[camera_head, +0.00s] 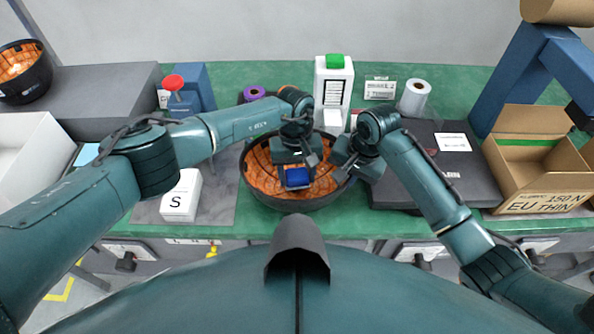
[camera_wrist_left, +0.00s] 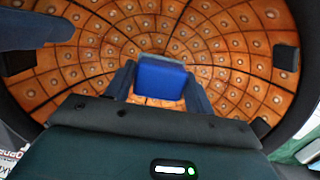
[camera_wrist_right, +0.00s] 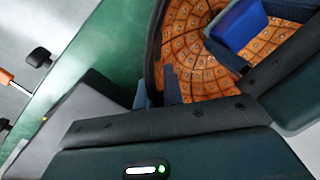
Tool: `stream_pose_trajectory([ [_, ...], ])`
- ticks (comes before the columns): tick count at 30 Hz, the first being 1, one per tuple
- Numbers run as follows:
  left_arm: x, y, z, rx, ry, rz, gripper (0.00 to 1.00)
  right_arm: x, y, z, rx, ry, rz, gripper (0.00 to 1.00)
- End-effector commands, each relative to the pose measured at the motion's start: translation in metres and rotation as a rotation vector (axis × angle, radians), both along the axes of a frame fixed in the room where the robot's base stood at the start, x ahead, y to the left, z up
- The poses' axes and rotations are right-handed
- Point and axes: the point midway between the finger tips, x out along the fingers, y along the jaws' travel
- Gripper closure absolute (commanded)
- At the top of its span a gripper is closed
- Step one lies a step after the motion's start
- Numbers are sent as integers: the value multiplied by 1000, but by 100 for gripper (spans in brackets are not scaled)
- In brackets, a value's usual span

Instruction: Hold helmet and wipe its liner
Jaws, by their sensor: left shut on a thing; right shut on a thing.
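The dark helmet (camera_head: 268,203) lies with its opening up at the middle of the bench, showing an orange, tiled liner (camera_head: 262,178). My left gripper (camera_head: 297,170) is inside the opening, shut on a blue pad (camera_head: 298,178). The left wrist view shows the pad (camera_wrist_left: 160,77) between the fingers, over the liner (camera_wrist_left: 75,65); whether it touches the liner is unclear. My right gripper (camera_head: 343,173) is at the helmet's right rim. In the right wrist view its fingers (camera_wrist_right: 156,88) are shut on the rim (camera_wrist_right: 155,45).
A white box marked S (camera_head: 182,195) stands left of the helmet. A dark flat case (camera_head: 465,178) and an open cardboard box (camera_head: 540,165) are at right. Another helmet (camera_head: 24,80) sits far left.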

Motion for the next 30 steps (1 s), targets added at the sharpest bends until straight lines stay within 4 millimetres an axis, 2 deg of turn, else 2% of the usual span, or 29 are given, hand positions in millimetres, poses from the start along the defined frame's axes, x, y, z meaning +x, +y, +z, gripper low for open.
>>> stream_pose_trajectory([
  [13,0,0,0,0,0,0,64,-1,-1,-2,-5,5,0,100],
  [30,0,-1,-12,-1,0,0,64,-1,-1,-2,-5,5,0,100],
])
